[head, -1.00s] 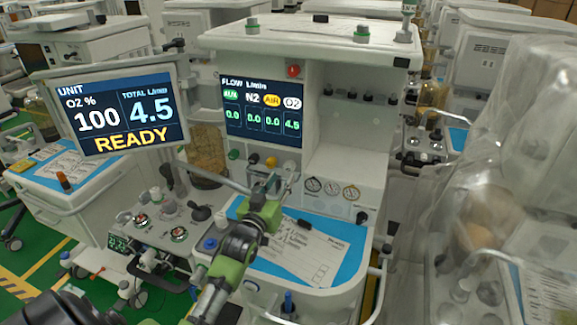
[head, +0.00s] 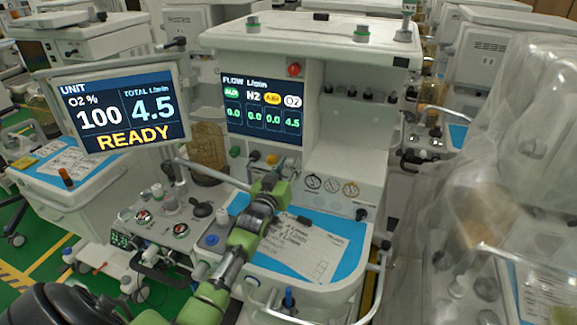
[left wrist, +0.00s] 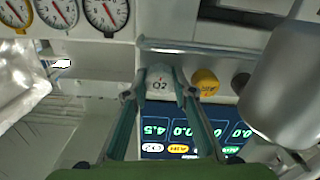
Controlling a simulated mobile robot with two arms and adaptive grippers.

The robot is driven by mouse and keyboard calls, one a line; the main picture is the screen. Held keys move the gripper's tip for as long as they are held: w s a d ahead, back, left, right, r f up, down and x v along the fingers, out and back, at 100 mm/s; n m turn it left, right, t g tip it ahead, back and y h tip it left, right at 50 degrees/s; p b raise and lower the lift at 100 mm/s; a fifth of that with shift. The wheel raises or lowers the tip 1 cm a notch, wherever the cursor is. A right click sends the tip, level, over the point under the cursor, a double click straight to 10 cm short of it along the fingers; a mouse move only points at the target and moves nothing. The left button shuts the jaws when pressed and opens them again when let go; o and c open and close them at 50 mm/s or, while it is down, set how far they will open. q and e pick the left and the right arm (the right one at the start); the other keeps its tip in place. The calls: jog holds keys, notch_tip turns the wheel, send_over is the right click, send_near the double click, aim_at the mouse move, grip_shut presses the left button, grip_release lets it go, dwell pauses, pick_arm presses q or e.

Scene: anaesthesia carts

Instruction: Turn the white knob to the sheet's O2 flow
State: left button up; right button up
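The white knob (left wrist: 159,80), marked O2, shows in the left wrist view between the two teal fingers of my left gripper (left wrist: 160,92). The fingertips appear to press on its two sides. In the head view my left gripper (head: 272,180) reaches the knob row under the flow display and hides the white knob. The flow display (head: 263,108) reads 4.5 under O2 and 0.0 in the other columns. The printed sheet (head: 305,248) lies on the blue work surface; its writing is too small to read surely. My right gripper is not in view.
A yellow knob (left wrist: 205,82) is close beside the white one. A metal bar (left wrist: 205,47) runs near the knobs, and a grey cylinder (left wrist: 285,100) is at the right. The monitor (head: 120,107) reads 100, 4.5 and READY. A plastic-draped cart (head: 500,200) stands right.

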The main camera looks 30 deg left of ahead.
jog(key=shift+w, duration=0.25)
pick_arm(q)
jog(key=m, duration=0.4)
jog(key=o, duration=0.8)
jog(key=shift+o, duration=0.2)
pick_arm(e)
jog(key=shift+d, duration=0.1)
